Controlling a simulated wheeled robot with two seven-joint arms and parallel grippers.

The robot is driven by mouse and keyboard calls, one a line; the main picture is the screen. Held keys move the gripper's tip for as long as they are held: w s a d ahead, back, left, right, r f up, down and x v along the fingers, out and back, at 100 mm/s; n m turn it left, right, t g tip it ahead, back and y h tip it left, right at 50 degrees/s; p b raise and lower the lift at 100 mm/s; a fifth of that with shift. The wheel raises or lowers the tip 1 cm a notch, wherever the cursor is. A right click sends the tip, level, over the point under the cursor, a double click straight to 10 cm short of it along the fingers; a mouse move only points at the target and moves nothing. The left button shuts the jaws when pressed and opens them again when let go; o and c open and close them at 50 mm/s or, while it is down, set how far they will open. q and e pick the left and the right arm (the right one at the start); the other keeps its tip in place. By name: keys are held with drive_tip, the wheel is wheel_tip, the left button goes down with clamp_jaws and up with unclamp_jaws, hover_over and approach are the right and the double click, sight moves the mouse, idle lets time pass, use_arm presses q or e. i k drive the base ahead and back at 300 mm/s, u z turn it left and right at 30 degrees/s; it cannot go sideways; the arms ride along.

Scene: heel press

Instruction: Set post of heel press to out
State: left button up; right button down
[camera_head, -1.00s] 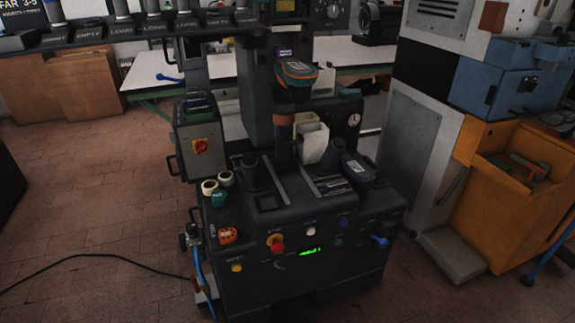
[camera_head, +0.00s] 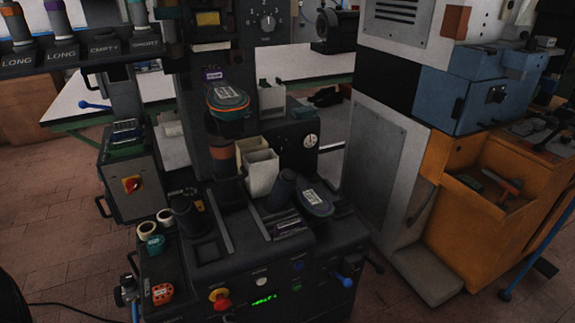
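The heel press (camera_head: 215,255) is a dark machine in the middle of the view. An upright post (camera_head: 222,160) with a brown-orange band stands at its centre, with a teal and orange rimmed pad (camera_head: 227,98) on top. Two dark cylinders stand on the deck, one at left (camera_head: 189,216) and one at right (camera_head: 282,190). A dark pad with a white label (camera_head: 315,197) sits beside the right one. I cannot tell which setting the post is in. Neither of my grippers is in view.
The front panel holds a red and yellow stop button (camera_head: 219,299), a green display (camera_head: 264,300) and a blue lever (camera_head: 344,281). An orange cabinet (camera_head: 475,215) stands at right. Brick floor (camera_head: 60,220) is open at left.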

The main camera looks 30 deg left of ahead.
sight(229, 196)
drive_tip(key=u, duration=0.3)
drive_tip(key=i, duration=0.95)
drive_tip(key=u, duration=0.7)
